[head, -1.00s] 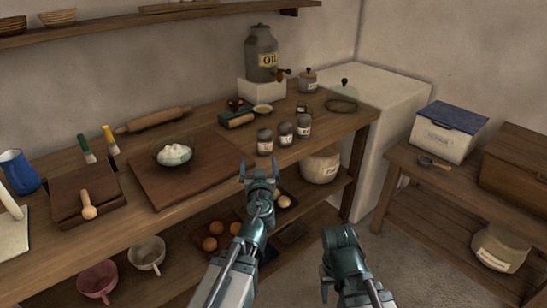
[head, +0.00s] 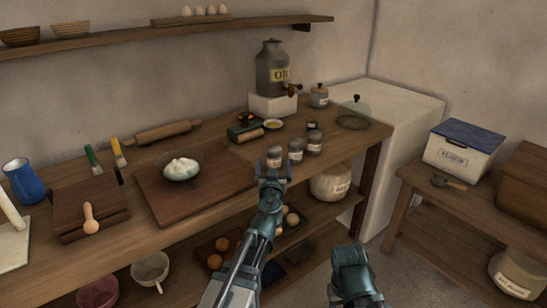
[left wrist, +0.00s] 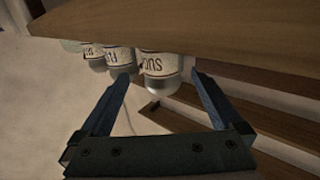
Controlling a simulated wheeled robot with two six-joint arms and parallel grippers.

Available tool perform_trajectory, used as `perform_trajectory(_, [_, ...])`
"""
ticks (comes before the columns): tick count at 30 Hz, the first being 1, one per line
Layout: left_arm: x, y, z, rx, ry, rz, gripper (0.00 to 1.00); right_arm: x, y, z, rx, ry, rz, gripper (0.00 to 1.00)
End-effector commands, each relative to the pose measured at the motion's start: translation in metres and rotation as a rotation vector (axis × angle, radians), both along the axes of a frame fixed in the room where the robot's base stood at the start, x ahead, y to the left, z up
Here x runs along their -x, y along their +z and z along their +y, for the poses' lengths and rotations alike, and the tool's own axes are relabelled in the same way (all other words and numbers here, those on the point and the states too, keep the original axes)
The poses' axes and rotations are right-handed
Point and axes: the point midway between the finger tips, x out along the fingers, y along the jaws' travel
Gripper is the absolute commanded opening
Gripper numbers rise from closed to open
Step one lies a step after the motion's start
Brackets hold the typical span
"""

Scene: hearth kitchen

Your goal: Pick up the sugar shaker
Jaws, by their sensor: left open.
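The sugar shaker (head: 274,155) is a small glass jar with a dark lid and a pale label. It stands near the front edge of the worktable, the leftmost of three similar shakers in the head view. In the left wrist view the scene is upside down, and its label starts with "SUG" (left wrist: 160,65). My left gripper (head: 273,172) is open in front of it. In the left wrist view the shaker shows between the fingertips (left wrist: 160,76), with no clear contact. My right arm is at the bottom of the head view; its fingers do not show.
Two more shakers (head: 295,150) (head: 314,142) stand close beside, to the right and behind. A wooden board with a bowl (head: 182,168) lies to the left. The oil can (head: 272,68) is behind. The worktable's front edge (head: 215,215) runs under my left gripper.

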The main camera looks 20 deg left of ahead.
Motion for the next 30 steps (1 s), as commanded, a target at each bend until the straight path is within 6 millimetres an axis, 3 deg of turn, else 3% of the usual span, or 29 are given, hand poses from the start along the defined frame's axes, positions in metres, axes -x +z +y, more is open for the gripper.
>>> perform_trajectory(7, [-0.006, -0.003, 0.002, 0.000, 0.000, 0.000, 1.00, 0.000, -0.003, 0.000, 0.000, 0.000, 0.000, 0.55])
perform_trajectory(17, [-0.041, -0.008, 0.012, 0.000, -0.003, 0.000, 1.00, 0.000, -0.008, 0.000, 0.000, 0.000, 0.000, 0.55])
perform_trajectory(24, [-0.041, -0.008, 0.012, 0.000, -0.004, 0.000, 1.00, 0.000, -0.008, 0.000, 0.000, 0.000, 0.000, 0.55])
perform_trajectory(30, [-0.041, -0.008, 0.012, 0.000, -0.004, 0.000, 0.66, 0.000, -0.008, 0.000, 0.000, 0.000, 0.000, 0.55])
